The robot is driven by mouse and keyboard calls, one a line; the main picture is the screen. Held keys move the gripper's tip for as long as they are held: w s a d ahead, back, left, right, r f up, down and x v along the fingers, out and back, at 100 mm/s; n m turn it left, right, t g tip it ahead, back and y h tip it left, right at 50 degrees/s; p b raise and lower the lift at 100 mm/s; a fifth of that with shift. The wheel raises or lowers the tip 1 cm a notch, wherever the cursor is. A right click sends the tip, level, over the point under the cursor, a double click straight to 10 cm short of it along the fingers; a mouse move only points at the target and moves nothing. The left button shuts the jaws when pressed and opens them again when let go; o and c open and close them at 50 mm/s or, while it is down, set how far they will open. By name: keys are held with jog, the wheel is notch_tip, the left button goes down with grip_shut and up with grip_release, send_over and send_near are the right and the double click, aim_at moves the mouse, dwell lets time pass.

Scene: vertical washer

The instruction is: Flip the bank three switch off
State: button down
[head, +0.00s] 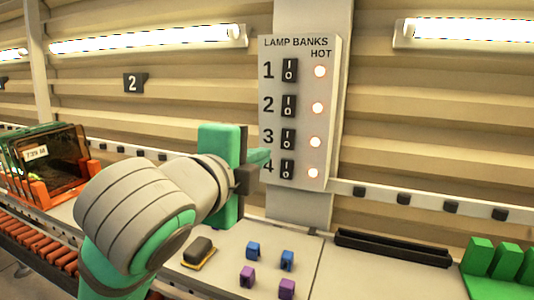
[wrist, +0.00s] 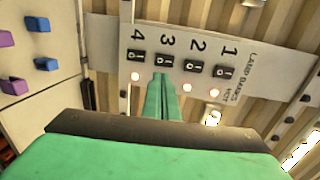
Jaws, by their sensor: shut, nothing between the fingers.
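The lamp bank panel (head: 303,187) is a light board on the wall post, with black rocker switches numbered 1 to 4 from top to bottom. The bank three switch (head: 288,139) is third from the top, and its lamp (head: 316,142) glows. In the wrist view the bank three switch (wrist: 165,61) lies just beyond the fingertips, and its lamp is hidden behind the fingers. My gripper (head: 268,156) is shut and empty, its green fingers pointing at the panel. Its tips in the wrist view (wrist: 161,76) look close to the switch; contact cannot be told.
The bank two switch (head: 289,106) and bank four switch (head: 287,169) sit close above and below, with lit lamps. Blue and purple blocks (head: 253,249) and a dark sponge-like block (head: 198,250) lie on the counter. A black tray (head: 392,247) is at right.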

aim_at(285, 145)
jog(key=x, duration=1.2)
jog(key=shift+w+f, duration=0.1)
jog(key=shift+w, duration=0.3)
